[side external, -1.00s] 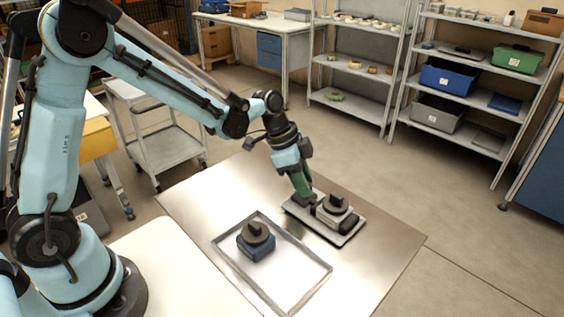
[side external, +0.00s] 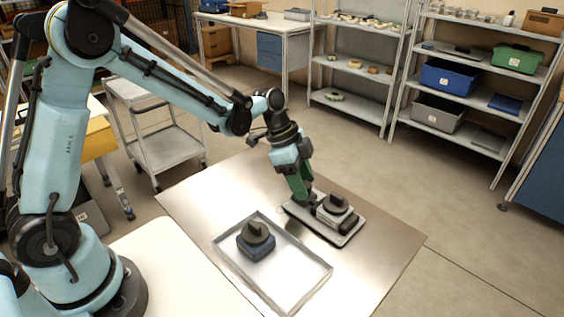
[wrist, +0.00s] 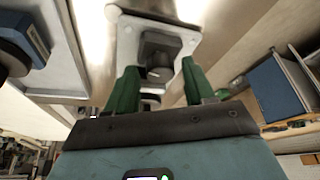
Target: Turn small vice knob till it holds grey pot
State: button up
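The small vice (side external: 322,214) sits on a pale base plate (side external: 344,238) on the metal table. A dark grey pot-like piece with a raised ridge (side external: 337,202) sits at the vice's right part; I take it for the grey pot. It also shows in the wrist view (wrist: 160,52). My gripper (side external: 306,198) reaches down at the vice's left end. In the wrist view its green fingers (wrist: 158,72) stand apart, with a dark round part, seemingly the knob (wrist: 150,101), between them. Whether they touch it, and how the jaws meet the pot, I cannot tell.
A shallow metal tray (side external: 298,300) lies left of the vice, holding a blue block (side external: 256,247) with a dark ridged top. The table (side external: 385,245) is bare to the right of the vice. Shelves (side external: 450,80) and a trolley (side external: 165,150) stand farther back.

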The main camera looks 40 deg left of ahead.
jog(key=shift+r, duration=0.1)
jog(key=v, duration=1.2)
jog(key=s+n+t+y, duration=0.1)
jog(key=s+n, duration=0.3)
jog(key=s+a+n+t+y, duration=0.1)
jog(key=s+n+t, duration=0.1)
jog(key=s+n, duration=0.2)
jog(key=s+a+f+n+t+y, duration=0.1)
jog(key=s+n+t+y, duration=0.1)
jog(key=s+n, duration=0.2)
jog(key=shift+s+n, duration=0.3)
jog(key=shift+s, duration=0.35)
